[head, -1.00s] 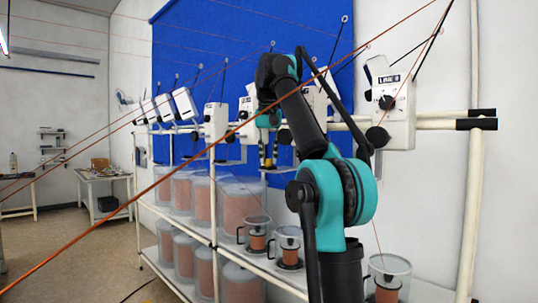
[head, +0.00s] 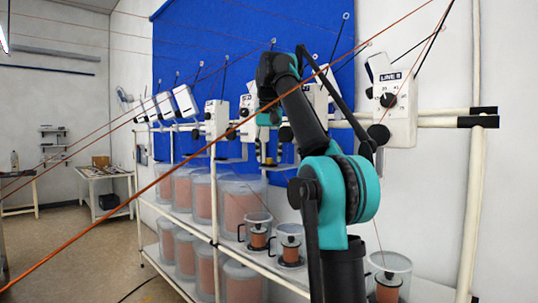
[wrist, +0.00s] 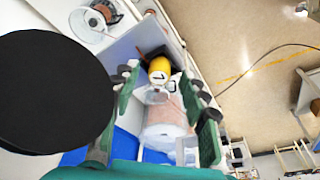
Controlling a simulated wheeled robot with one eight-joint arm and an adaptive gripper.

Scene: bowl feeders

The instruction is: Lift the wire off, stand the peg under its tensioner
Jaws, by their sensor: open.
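A yellow peg with a white end marked with a black figure (wrist: 159,65) shows between the green fingers of my gripper (wrist: 161,92) in the wrist view. The fingers are spread apart, with visible gaps on both sides of the peg. In the head view a small yellow-and-black piece (head: 263,152) shows below my wrist; its contact with the shelf is unclear. White tensioner boxes stand in a row on the rail, the nearest (head: 395,98) at right. A copper wire (head: 170,172) crosses the head view diagonally. Which tensioner belongs to the peg cannot be told.
Large clear bins of copper (head: 238,200) fill the rack below. Smaller clear jars with spools (head: 292,243) stand in front of them; one jar (head: 388,275) is at lower right. A blue panel (head: 240,60) hangs behind. Open floor (head: 75,240) lies at left.

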